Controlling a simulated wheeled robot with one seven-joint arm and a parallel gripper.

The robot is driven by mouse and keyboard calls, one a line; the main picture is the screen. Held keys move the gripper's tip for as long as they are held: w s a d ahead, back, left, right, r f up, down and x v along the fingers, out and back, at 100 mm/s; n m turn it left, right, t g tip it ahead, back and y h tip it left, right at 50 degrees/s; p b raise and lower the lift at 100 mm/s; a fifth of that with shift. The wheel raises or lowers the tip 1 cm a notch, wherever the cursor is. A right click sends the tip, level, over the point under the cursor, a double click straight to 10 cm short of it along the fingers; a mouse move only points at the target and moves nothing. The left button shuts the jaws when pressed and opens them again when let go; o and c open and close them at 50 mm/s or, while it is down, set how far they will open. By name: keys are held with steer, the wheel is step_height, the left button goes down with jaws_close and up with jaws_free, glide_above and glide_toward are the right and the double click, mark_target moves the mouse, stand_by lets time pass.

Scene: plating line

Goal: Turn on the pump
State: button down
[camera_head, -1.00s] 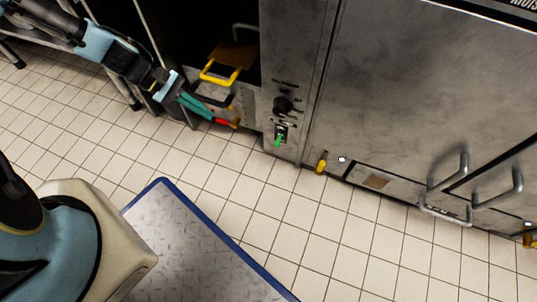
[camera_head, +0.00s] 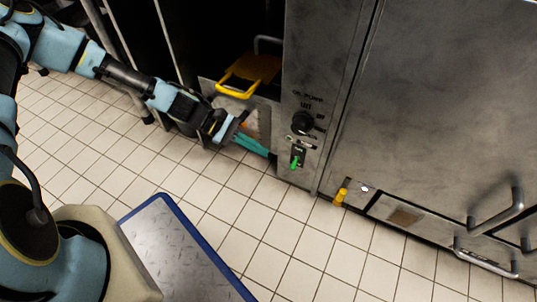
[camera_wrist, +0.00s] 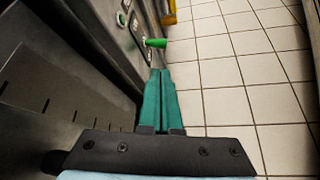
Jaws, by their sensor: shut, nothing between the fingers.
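A green toggle lever (camera_head: 294,164) sticks out low on the narrow metal control panel (camera_head: 290,80), below a black round knob (camera_head: 303,122). In the wrist view the green lever (camera_wrist: 156,43) stands just past my fingertips and points right, away from the panel. The small print on the panel is too blurred to read fully. My gripper (camera_head: 268,153) has teal fingers that are pressed together and empty. Its tips are left of the lever, with a small gap in the picture. The wrist view shows both fingers (camera_wrist: 160,72) side by side, beside the panel face.
A yellow handle (camera_head: 238,85) on a flap is above my gripper, by a dark opening. A yellow valve handle (camera_head: 341,196) sticks out low to the right. A large steel door with bar handles (camera_head: 497,215) is farther right. Tiled floor (camera_head: 240,210) is clear in front.

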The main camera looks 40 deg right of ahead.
mark_target(295, 163)
steer(key=b+x, duration=0.3)
steer(key=x, duration=0.5)
steer(key=shift+s+f+b, duration=0.15)
steer(key=shift+s+b, duration=0.05)
steer(key=shift+b, duration=0.15)
steer(key=shift+p, duration=0.5)
steer(key=shift+s+a+r+n+g+y+p, duration=0.1)
steer(key=shift+r+n+g+y+p, duration=0.4)
steer(key=shift+p, duration=1.65)
steer(key=shift+a+r+n+y+p, duration=0.1)
steer(key=shift+r+n+y+p, duration=0.3)
steer(key=shift+p, duration=1.75)
steer(key=shift+r, duration=0.25)
